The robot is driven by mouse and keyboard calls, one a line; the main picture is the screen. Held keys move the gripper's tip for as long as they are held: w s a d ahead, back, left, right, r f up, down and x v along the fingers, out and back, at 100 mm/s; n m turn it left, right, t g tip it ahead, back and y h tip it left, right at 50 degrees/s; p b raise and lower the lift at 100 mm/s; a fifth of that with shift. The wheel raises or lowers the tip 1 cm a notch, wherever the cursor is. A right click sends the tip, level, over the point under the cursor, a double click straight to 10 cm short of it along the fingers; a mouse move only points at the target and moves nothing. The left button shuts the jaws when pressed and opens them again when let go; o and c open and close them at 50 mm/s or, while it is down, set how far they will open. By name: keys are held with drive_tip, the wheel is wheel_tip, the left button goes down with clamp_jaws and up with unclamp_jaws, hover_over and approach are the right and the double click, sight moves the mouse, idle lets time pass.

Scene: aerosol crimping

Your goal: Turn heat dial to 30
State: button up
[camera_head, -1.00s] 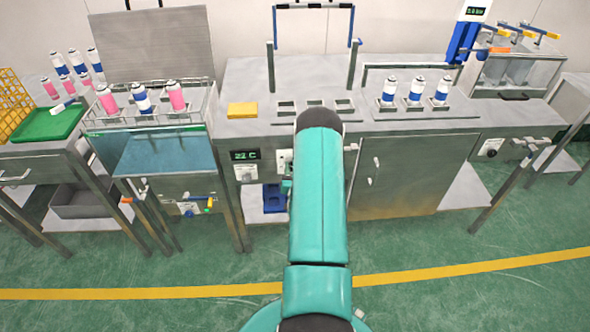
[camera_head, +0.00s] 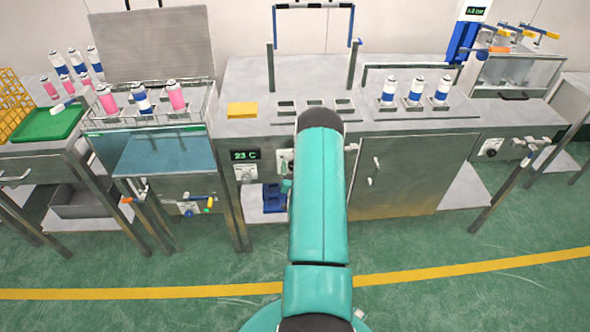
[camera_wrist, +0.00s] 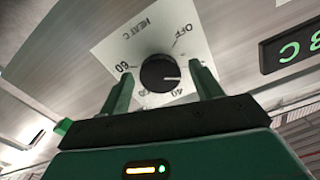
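In the wrist view the heat dial is a black round knob (camera_wrist: 160,73) on a white plate (camera_wrist: 118,48) lettered HEAT C, seen upside down. OFF, 40 and 60 are legible around it. The knob's white mark points right in the picture, between OFF and 40, toward one finger. My gripper (camera_wrist: 163,85) has one finger on each side of the knob, with visible gaps, so it looks open. Contact cannot be told. In the head view the dial's plate (camera_head: 284,156) shows beside my arm, which hides most of the gripper. The green display (camera_head: 245,155) left of it reads 23 C.
Another plate with a knob (camera_head: 246,174) is below the display. A water bath (camera_head: 165,155) with cans stands left, and a cabinet (camera_head: 405,175) with three cans above stands right. A yellow block (camera_head: 242,110) lies on the bench. The floor in front is clear.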

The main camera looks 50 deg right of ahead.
drive_tip(key=v, duration=1.3)
drive_tip(key=shift+s+a, duration=0.3)
